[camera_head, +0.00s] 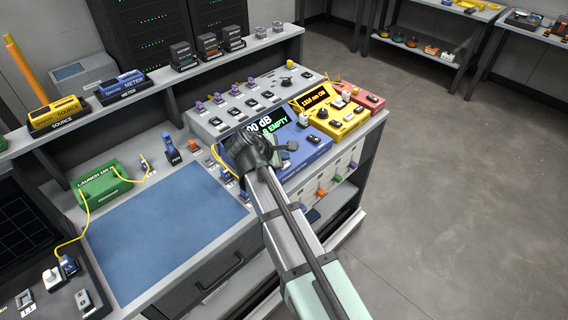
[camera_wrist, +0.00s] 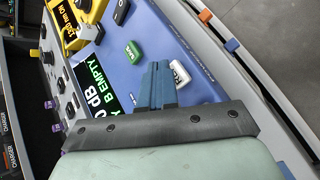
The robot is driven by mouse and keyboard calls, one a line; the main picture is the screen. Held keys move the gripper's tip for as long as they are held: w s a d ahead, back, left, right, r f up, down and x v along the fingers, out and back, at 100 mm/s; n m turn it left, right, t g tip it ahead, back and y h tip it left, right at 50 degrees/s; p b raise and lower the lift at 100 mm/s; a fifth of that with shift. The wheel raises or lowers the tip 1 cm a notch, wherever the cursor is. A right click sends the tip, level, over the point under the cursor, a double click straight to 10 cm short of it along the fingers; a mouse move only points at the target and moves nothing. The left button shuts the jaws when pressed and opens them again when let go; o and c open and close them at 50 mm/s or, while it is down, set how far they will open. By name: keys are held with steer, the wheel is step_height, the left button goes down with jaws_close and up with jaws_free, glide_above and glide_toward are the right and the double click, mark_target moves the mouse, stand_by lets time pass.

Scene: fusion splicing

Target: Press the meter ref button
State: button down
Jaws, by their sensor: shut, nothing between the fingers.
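The blue meter (camera_head: 312,150) sits on the bench with a lit display; it also fills the middle of the wrist view (camera_wrist: 150,22). Its display (camera_wrist: 95,85) reads "dB" and "EMPTY", partly covered by my gripper. In the wrist view a green button (camera_wrist: 132,51) and a white button (camera_wrist: 180,72) show on its face; their lettering is too small to read surely, so I cannot tell which is ref. My gripper (camera_wrist: 158,72) is shut and empty, its tips over the face between these two buttons. Contact cannot be told. In the head view my arm hides part of the meter.
A yellow unit (camera_head: 328,108) with a lit display stands behind the meter, with a red unit (camera_head: 362,96) beyond. A grey panel with knobs (camera_head: 250,100) is at its left. A blue mat (camera_head: 165,235) and a green launch box (camera_head: 102,184) lie left.

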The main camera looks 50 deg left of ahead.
steer(key=shift+r, duration=0.15)
steer(key=shift+r, duration=2.45)
